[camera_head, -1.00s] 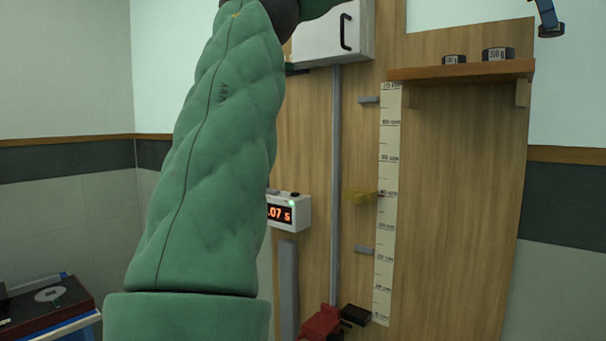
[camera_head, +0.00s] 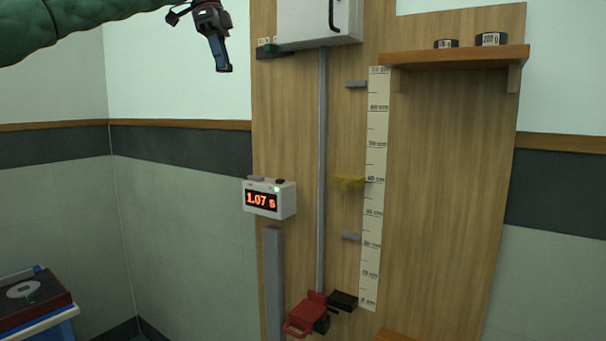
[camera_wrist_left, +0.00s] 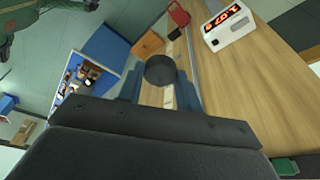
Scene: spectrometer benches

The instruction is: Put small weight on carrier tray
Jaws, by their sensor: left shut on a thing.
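My left gripper (camera_head: 222,68) hangs high at the upper left in the head view, left of the white cabinet and clear of the board. In the left wrist view its blue fingers (camera_wrist_left: 160,92) are shut on a dark round weight (camera_wrist_left: 160,69); the held weight is hard to make out in the head view. No part is clearly identifiable as the carrier tray. My right gripper is not in view.
Two dark weights, a smaller (camera_head: 447,44) and a larger marked 200 g (camera_head: 491,39), stand on a wooden shelf (camera_head: 455,58). A timer (camera_head: 269,199) reads 1.07 s. A vertical rail (camera_head: 322,170), ruler (camera_head: 375,190) and white cabinet (camera_head: 318,22) are on the board. Wall space below my gripper is clear.

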